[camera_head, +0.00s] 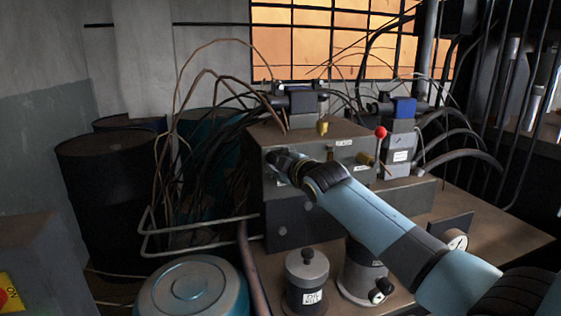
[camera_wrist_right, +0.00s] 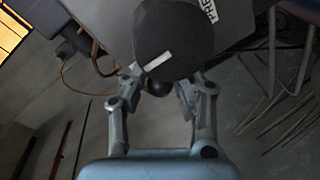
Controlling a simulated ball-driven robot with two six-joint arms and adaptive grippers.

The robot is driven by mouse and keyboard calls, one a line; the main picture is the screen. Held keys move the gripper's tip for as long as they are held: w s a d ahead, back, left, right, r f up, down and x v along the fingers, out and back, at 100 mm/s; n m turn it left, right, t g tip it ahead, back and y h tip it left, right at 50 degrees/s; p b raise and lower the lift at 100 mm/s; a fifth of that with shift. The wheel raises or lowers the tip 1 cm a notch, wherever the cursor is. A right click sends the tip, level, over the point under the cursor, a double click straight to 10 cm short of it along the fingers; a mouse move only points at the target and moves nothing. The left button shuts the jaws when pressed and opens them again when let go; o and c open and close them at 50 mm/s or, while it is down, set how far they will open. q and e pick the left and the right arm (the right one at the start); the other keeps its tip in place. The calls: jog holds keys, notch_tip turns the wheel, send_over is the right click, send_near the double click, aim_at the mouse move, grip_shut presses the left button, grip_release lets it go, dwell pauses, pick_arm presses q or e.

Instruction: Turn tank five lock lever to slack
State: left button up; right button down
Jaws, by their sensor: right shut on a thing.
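The grey valve box (camera_head: 345,150) stands on the bench in the head view, with small white labels and brass fittings on its front. My right gripper (camera_head: 280,163) is at the left part of that front, and my arm hides part of it. In the right wrist view my right gripper (camera_wrist_right: 158,92) is shut on a small black ball knob (camera_wrist_right: 158,87), which sits between the fingertips. Just beyond is a large dark round hub (camera_wrist_right: 175,40) with a white mark. I take the ball as the lever's end; the tank number is not readable. My left gripper is out of view.
A red-ball lever (camera_head: 381,133) stands up at the box's right. Hoses arch behind. A lidded canister (camera_head: 306,280) and a gauge (camera_head: 456,240) are on the bench (camera_head: 490,215). A teal drum (camera_head: 195,288) stands at front left, dark drums (camera_head: 110,190) behind.

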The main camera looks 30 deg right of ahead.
jog(key=shift+f, duration=0.1)
jog(key=c, duration=1)
grip_release()
jog(key=shift+a, duration=0.1)
jog(key=v, duration=1.2)
